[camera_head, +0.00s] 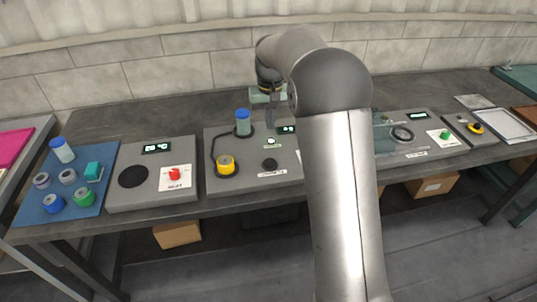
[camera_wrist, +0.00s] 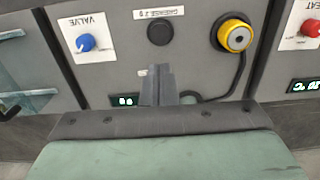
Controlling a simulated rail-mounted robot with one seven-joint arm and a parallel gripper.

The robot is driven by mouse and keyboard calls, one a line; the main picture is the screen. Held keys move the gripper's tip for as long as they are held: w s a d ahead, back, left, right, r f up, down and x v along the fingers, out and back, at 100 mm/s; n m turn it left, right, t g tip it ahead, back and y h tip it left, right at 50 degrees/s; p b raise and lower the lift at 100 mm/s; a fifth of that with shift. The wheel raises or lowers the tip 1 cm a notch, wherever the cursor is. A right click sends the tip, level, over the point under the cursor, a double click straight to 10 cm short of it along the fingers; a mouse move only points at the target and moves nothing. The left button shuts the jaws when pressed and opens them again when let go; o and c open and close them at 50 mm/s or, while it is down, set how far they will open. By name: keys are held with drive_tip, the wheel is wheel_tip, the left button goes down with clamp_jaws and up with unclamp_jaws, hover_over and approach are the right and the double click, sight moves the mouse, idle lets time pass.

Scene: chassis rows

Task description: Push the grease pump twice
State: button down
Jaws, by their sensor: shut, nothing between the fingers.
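The grease pump's black round button (camera_wrist: 160,32) sits on a grey panel beside a label that reads like "GREASE 2 g"; it also shows in the head view (camera_head: 270,164). My gripper (camera_wrist: 158,85) is shut and empty, its fingertips pointing toward the panel, short of the button in the wrist view. In the head view my gripper (camera_head: 270,122) hangs over the back part of the same panel, behind the button. The fingers appear apart from the button. Whether the button is pressed in cannot be told.
A yellow round part (camera_head: 226,165) with a dark cable sits left of the button. A blue-capped container (camera_head: 243,122) stands behind it. A small display (camera_wrist: 123,100) is near the fingers. A red button (camera_head: 174,173) is further left.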

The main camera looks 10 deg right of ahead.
sight(270, 162)
wheel_tip(270, 162, down, 14)
drive_tip(key=shift+r+p, duration=0.1)
drive_tip(key=shift+p, duration=0.85)
wheel_tip(270, 162, down, 2)
drive_tip(key=shift+f+b, duration=0.15)
drive_tip(key=shift+b, duration=0.8)
drive_tip(key=shift+s, duration=0.1)
drive_tip(key=shift+r+p, duration=0.4)
drive_tip(key=shift+r, duration=0.05)
wheel_tip(270, 162, up, 14)
drive_tip(key=shift+f, duration=0.2)
